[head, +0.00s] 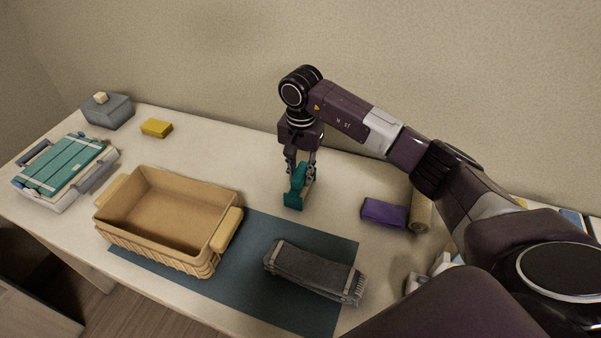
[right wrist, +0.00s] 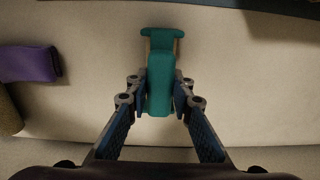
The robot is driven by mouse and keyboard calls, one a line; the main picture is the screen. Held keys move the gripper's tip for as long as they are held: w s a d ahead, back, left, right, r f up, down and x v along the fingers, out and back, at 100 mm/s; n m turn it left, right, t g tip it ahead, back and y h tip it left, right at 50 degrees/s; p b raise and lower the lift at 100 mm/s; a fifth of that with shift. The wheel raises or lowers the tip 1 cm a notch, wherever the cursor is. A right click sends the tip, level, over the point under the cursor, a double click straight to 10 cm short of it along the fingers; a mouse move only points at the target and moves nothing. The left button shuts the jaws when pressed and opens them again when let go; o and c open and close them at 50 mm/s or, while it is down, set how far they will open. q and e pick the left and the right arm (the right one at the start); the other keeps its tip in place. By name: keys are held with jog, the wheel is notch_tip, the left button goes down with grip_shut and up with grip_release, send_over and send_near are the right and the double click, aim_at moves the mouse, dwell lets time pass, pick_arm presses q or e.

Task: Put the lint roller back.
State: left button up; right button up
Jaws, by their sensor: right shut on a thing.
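My right gripper (head: 300,168) is over the back middle of the table, pointing down, shut on a teal T-shaped thing (head: 296,190) that I take for the lint roller. In the right wrist view the lint roller (right wrist: 160,80) sits between the two fingertips (right wrist: 160,98), its wider crosspiece pointing away from the gripper. A small tan part shows along its side. Whether its lower end touches the table cannot be told. My left gripper is not in view.
A tan basket (head: 117,236), empty, stands partly on a dark blue mat (head: 225,285). A grey folded bundle (head: 310,270) lies on the mat. A purple block (head: 384,212) and a tan roll (head: 420,212) are at right. Teal-slatted box (head: 62,170), yellow block (head: 156,128) and grey box (head: 107,112) are left.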

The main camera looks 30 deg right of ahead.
jog(key=o, duration=1)
jog(key=shift+f, duration=0.1)
jog(key=shift+r, duration=0.25)
jog(key=shift+w+r, duration=0.1)
jog(key=shift+r, duration=0.2)
jog(key=shift+r+b, duration=1.9)
jog(key=shift+r, duration=3.7)
